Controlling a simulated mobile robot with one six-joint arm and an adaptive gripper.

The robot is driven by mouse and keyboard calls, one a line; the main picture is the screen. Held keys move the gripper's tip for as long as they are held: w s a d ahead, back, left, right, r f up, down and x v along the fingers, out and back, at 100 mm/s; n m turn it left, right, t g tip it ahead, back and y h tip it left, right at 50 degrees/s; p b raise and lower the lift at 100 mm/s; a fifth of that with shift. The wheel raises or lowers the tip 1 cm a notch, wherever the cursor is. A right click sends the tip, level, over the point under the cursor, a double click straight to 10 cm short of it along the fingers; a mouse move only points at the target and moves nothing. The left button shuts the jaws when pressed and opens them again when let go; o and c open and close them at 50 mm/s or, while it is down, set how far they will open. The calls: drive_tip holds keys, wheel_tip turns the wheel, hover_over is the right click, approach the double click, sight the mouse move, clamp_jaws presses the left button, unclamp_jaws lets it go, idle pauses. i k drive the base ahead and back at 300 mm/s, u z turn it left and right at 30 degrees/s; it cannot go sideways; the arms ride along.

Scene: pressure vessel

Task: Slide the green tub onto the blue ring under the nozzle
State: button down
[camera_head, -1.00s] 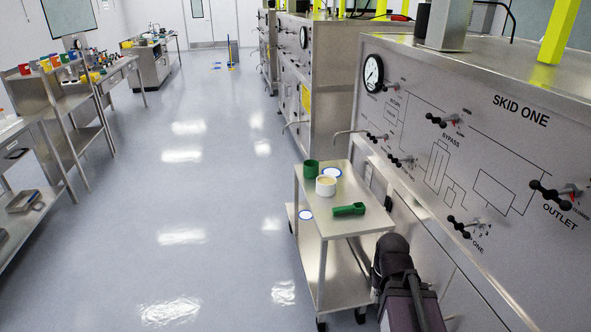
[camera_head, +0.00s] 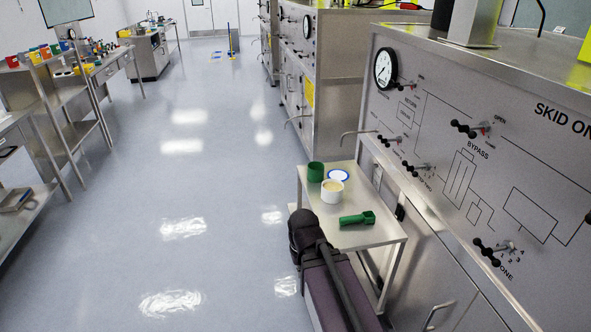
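The green tub (camera_head: 315,172) stands upright at the far left corner of a small steel cart top. A bent nozzle (camera_head: 352,133) sticks out from the skid panel, above and a little right of the ring. The tub and ring are apart. My arm shows at the bottom, in front of the cart's left side. I see no gripper fingers in this view.
A white tub with tan contents (camera_head: 332,190) stands in front of the ring, close to it. A green scoop (camera_head: 357,219) lies nearer me. The steel cart (camera_head: 375,238) stands beside the skid panel (camera_head: 460,150). Open floor (camera_head: 190,200) lies to the left.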

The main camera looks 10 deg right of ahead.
sight(315, 169)
drive_tip(key=u, duration=0.1)
drive_tip(key=i, duration=0.75)
drive_tip(key=z, duration=0.5)
drive_tip(key=i, duration=0.7)
drive_tip(key=z, duration=0.45)
